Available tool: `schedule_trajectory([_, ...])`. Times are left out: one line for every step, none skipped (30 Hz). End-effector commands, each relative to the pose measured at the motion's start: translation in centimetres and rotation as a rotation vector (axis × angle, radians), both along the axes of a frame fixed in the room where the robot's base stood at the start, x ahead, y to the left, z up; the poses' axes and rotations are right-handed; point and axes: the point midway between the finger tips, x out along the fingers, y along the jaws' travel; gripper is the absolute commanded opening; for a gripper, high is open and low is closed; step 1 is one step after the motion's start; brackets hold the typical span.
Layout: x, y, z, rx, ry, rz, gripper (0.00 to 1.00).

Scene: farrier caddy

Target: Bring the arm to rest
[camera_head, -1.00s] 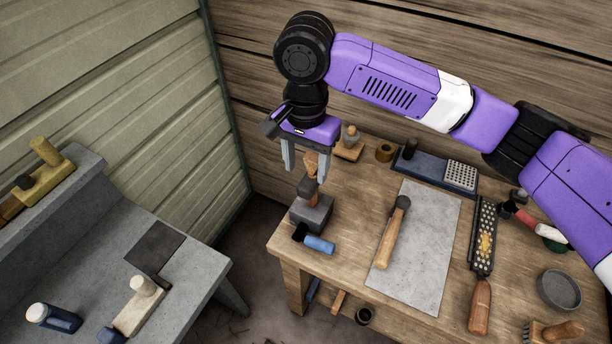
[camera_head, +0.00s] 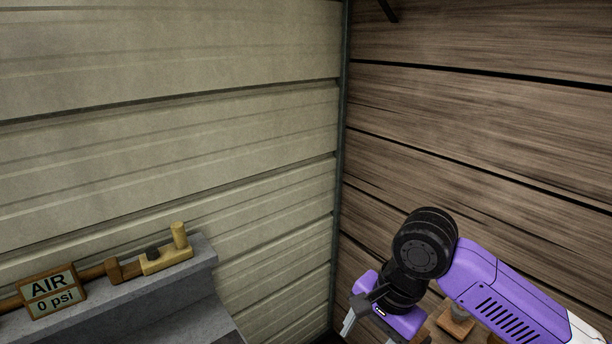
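My gripper (camera_head: 368,332) is at the bottom edge of the head view, right of the room corner. It hangs from a black wrist joint and a purple and white arm that reaches in from the lower right. One grey finger shows at the left of the purple gripper body, well out to the side. The fingers look spread apart, but their tips are cut off by the frame. Nothing shows held between them. A small part of the wooden workbench (camera_head: 440,318) shows below and behind the arm; most of it is out of view.
A wooden item (camera_head: 456,322) stands on the bench. Metal and plank walls meet behind my arm.

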Motion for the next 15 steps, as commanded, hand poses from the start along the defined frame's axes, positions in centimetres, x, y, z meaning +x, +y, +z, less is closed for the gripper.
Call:
schedule_trajectory([-0.2, 3.0, -0.7, 0.081, -0.031, 0.039, 0.55])
schedule_trajectory([-0.2, 4.6, -0.8, 0.128, -0.057, 0.061, 0.55])
schedule_trajectory([-0.2, 6.6, -0.9, 0.189, -0.092, 0.087, 0.55])
schedule_trajectory([-0.2, 8.0, -0.8, 0.232, -0.120, 0.103, 0.55])
schedule_trajectory([-0.2, 9.4, -0.7, 0.275, -0.147, 0.119, 0.55])
schedule_trajectory([-0.2, 11.0, -0.6, 0.329, -0.185, 0.135, 0.55])
schedule_trajectory([-0.3, 12.2, -0.4, 0.370, -0.215, 0.146, 0.55])
schedule_trajectory([-0.3, 13.3, -0.2, 0.408, -0.244, 0.156, 0.55])
schedule_trajectory([-0.3, 14.7, 0.0, 0.457, -0.284, 0.164, 0.55])
schedule_trajectory([-0.4, 15.6, 0.2, 0.492, -0.315, 0.169, 0.55])
schedule_trajectory([-0.4, 16.4, 0.4, 0.525, -0.345, 0.171, 0.55])
schedule_trajectory([-0.5, 17.5, 0.7, 0.567, -0.385, 0.172, 0.55])
schedule_trajectory([-0.6, 18.1, 0.9, 0.596, -0.417, 0.169, 0.55])
schedule_trajectory([-0.6, 18.7, 1.1, 0.623, -0.448, 0.167, 0.55])
schedule_trajectory([-0.7, 19.4, 1.3, 0.656, -0.490, 0.159, 0.55])
